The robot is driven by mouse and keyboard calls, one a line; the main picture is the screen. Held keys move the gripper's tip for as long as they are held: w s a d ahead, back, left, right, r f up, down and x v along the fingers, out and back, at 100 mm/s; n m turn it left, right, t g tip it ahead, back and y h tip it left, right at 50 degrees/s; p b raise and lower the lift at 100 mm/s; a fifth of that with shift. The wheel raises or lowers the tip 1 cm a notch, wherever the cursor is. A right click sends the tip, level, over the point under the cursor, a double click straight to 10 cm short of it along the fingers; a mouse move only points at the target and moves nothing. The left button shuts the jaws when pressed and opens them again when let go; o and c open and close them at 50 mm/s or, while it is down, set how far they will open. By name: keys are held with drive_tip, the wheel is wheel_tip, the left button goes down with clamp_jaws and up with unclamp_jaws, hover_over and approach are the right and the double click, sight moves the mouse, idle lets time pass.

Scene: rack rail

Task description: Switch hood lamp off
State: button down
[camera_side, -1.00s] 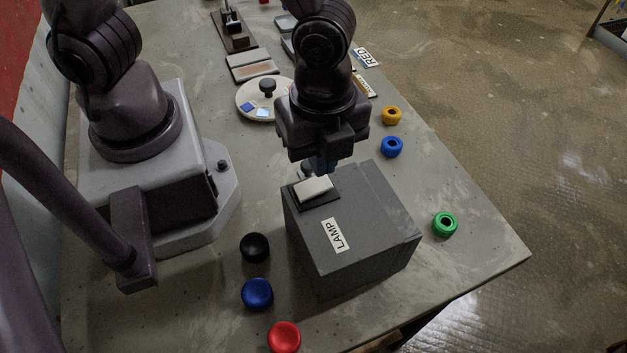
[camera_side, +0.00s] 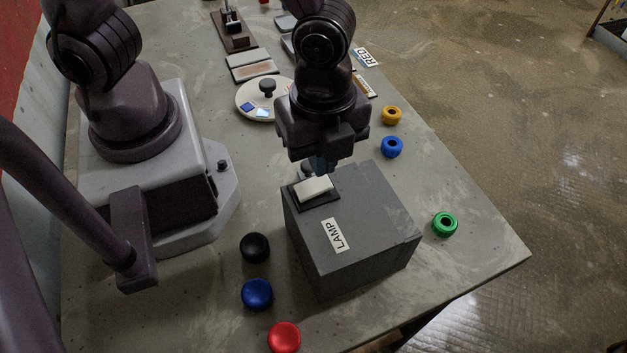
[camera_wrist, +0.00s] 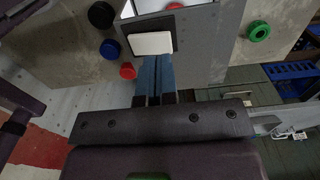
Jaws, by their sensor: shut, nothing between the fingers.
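The lamp box (camera_side: 362,235) is a grey block with a LAMP label (camera_side: 335,235) on its top. A white rocker switch (camera_side: 314,188) in a dark frame sits on the top, near the edge by my gripper. My gripper (camera_side: 318,165) is above that far edge of the box, pointing down, with its blue fingers partly hidden behind the hand. In the wrist view the fingers (camera_wrist: 155,68) are shut together and empty. Their tips are at the edge of the white switch (camera_wrist: 151,43); I cannot tell whether they touch it.
Black (camera_side: 255,247), blue (camera_side: 257,294) and red (camera_side: 284,337) round pieces lie left of the box. Green (camera_side: 445,223), blue (camera_side: 392,147) and yellow (camera_side: 391,115) rings lie to its right. A white dial (camera_side: 252,102) with a black knob stands behind.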

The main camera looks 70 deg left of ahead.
sight(321, 182)
drive_tip(key=shift+f, duration=1.65)
idle(1.1)
drive_tip(key=shift+r, duration=3.55)
